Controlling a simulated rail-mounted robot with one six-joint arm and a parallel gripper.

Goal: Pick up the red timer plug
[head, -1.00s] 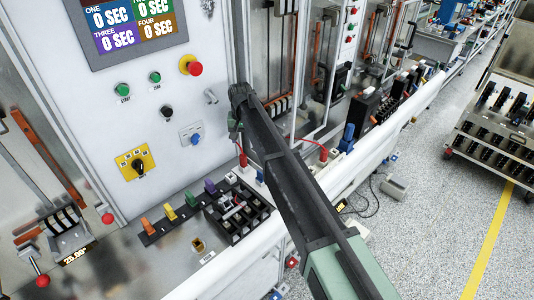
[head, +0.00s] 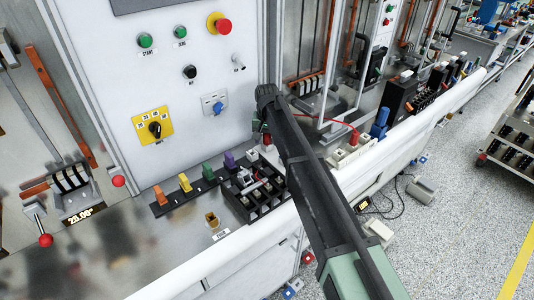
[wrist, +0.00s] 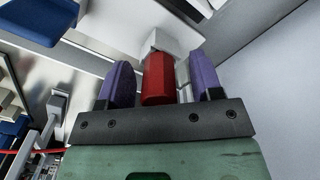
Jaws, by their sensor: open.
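The red timer plug (wrist: 157,79) stands between the two purple fingers of my gripper (wrist: 162,72) in the wrist view. The fingers are open, one on each side of it, with a narrow gap to its left. A pale grey-white block shows just beyond the plug. In the head view, a small red part (head: 267,139) shows beneath my gripper (head: 262,126), at the foot of the white panel. My own arm hides much of the gripper there.
Orange (head: 160,195), yellow (head: 185,182), green (head: 208,172) and purple (head: 229,160) plugs stand in a black strip to the left. A black terminal block (head: 256,195) is close by. The white control panel (head: 175,85) rises behind.

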